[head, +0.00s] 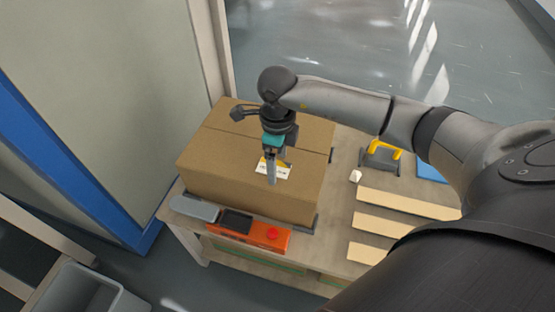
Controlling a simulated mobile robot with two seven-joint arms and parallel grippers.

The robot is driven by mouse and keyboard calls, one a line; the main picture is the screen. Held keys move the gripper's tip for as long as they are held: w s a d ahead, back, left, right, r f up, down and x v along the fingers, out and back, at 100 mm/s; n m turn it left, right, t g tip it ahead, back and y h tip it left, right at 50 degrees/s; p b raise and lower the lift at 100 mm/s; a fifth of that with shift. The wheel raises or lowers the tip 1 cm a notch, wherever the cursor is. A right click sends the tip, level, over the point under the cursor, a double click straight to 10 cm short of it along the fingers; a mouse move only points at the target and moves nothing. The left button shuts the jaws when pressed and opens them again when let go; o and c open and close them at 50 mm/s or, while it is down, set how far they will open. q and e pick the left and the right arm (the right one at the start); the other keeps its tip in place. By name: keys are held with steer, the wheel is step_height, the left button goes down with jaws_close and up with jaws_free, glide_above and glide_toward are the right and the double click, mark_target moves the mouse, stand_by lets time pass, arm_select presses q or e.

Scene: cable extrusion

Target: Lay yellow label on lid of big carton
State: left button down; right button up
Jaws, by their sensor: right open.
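The big carton (225,164) is a closed brown cardboard box on the table, with a seam across its lid. A small white and yellow label (286,172) lies on the lid near the front right, partly hidden by my gripper's fingers. My right gripper (271,178) points down over the lid, with its fingertips at the label. It is open; I cannot tell whether the fingers touch the label. My left gripper is not in view.
Right of the carton are a grey tool with a yellow handle (384,150), a small white piece (355,176) and several pale wooden strips (385,224). A grey bin (82,290) stands at lower left.

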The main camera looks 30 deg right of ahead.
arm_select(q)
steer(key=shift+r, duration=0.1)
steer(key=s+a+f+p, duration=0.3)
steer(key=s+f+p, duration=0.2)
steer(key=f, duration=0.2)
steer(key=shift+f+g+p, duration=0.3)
arm_select(e)
step_height(320, 180, up, 15)
steer(key=shift+r, duration=0.15)
stand_by(0.9)
